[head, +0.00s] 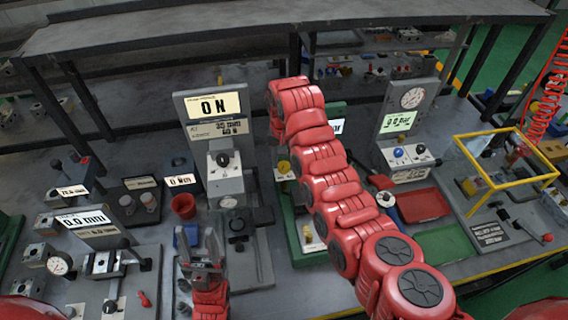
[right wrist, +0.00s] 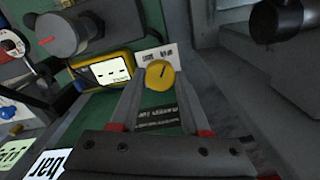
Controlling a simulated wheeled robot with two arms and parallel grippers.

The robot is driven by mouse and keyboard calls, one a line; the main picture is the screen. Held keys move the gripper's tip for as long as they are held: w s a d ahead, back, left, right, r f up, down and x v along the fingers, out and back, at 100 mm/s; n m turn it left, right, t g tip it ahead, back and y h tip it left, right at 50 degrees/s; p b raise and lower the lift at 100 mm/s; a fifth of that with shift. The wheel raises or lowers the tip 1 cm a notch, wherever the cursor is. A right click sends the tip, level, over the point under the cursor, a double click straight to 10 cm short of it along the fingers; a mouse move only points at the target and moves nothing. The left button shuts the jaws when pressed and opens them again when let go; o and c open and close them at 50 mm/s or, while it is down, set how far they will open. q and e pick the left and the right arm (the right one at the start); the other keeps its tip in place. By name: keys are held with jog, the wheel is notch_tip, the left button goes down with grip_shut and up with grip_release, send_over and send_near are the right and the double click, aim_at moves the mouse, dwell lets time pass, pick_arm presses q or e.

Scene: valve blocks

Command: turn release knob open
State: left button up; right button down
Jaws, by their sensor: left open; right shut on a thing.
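A round yellow knob (right wrist: 160,74) with a dark pointer line sits in front of a white label plate on a green panel. It is probably the release knob; I cannot read its label. In the right wrist view, the fingers of my right gripper (right wrist: 158,82) stand on both sides of this knob and are shut on it. In the head view the yellow knob (head: 284,167) shows beside my right arm, which hides much of the green stand and the right gripper. My left gripper (head: 200,244) is open and empty, low in front of the bench's middle.
A grey stand with a "0 N" display (head: 214,105) is left of my right arm. A gauge stand (head: 409,98) and a yellow frame (head: 505,160) are to the right. The bench is crowded.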

aim_at(285, 164)
jog(key=shift+m, duration=0.4)
jog(key=shift+c, duration=1.9)
grip_release()
notch_tip(285, 164, up, 6)
jog(key=shift+w+d+r+p, duration=0.1)
jog(key=shift+d+p, duration=0.05)
jog(key=shift+p, duration=0.55)
notch_tip(285, 164, up, 11)
jog(key=b, duration=0.2)
jog(key=shift+b, duration=0.3)
